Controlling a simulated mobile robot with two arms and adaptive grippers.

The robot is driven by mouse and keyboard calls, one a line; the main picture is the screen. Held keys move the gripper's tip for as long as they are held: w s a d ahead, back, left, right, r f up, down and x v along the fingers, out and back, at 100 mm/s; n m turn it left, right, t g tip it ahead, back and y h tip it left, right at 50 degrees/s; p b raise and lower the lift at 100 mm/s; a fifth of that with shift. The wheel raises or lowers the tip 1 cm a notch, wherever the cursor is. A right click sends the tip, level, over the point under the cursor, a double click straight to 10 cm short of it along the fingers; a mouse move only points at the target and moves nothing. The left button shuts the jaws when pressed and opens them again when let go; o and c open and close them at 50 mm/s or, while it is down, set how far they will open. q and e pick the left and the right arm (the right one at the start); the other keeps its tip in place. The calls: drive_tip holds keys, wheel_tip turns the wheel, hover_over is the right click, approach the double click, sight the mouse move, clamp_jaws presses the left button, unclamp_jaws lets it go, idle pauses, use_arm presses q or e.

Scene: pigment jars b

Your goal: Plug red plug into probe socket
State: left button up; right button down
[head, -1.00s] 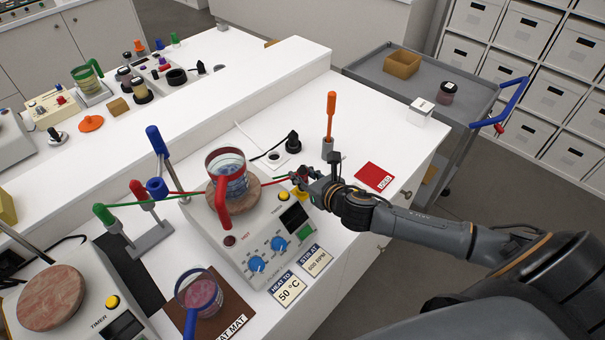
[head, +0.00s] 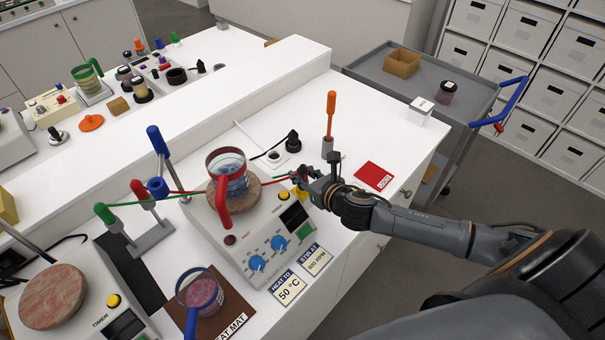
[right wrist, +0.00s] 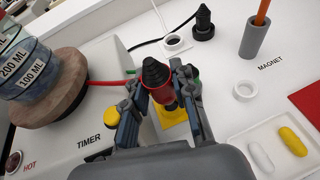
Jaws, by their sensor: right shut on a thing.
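My right gripper (right wrist: 160,92) is shut on the red plug (right wrist: 163,95), which has a black ribbed end facing the wrist camera. In the head view my right gripper (head: 303,179) is at the back right corner of the hotplate (head: 231,255). A red cable runs left from the plug, with a green cable beside it. A yellow patch (right wrist: 175,116) shows just below the plug, beside the hotplate. The probe socket cannot be made out; the fingers and plug hide what is beneath them. I cannot tell whether the plug touches anything below. My left gripper is not in view.
A beaker with a red handle (head: 222,202) stands on the hotplate's wooden disc, close left of the gripper. A black plug (head: 292,139) and a grey holder with an orange rod (head: 330,118) stand behind. A red card (head: 374,176) lies to the right.

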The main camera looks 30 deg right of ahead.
drive_tip(key=shift+f+b, duration=0.95)
drive_tip(key=shift+f, duration=0.4)
drive_tip(key=c, duration=1)
unclamp_jaws()
drive_tip(key=v, duration=1.2)
drive_tip(key=shift+d, duration=0.1)
